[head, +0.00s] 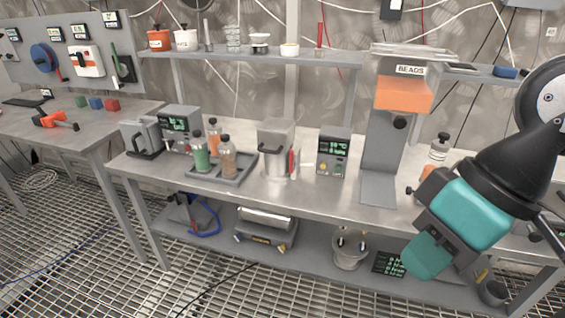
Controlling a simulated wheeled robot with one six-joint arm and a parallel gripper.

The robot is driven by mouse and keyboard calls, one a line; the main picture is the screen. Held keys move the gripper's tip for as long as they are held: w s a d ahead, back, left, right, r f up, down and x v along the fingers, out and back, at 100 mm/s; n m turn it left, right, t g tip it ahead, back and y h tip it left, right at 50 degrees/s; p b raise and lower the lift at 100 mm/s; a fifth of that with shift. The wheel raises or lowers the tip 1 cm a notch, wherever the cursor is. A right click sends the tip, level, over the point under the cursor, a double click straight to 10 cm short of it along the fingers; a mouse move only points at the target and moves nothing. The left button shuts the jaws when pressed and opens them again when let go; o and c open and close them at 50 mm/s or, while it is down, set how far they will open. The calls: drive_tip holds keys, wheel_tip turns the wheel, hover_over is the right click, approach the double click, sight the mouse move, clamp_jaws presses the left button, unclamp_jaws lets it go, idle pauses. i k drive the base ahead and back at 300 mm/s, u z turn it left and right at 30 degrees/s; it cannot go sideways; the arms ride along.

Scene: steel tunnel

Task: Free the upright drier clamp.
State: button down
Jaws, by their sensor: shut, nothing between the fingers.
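A clear upright cylinder (438,152) with a black cap and an orange lower part stands near the right end of the bench; it may be the drier. A small dark and orange piece (410,191) shows at its lower left and may belong to a clamp, but I cannot tell. My arm hides much of this spot. My teal gripper (426,262) reaches in from the right and points down and left, in front of the bench's front edge in the picture. It is shut and empty, and I see no contact with the cylinder.
A grey stand labelled BEADS (383,140) with an orange hopper stands left of the cylinder. Further left are a display box (333,150), a metal canister (277,148) and a tray (243,178) with bottles. The lower shelf (300,256) holds several items.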

sight(292, 164)
drive_tip(key=z, duration=0.1)
drive_tip(key=i, duration=1.1)
drive_tip(key=u, duration=0.75)
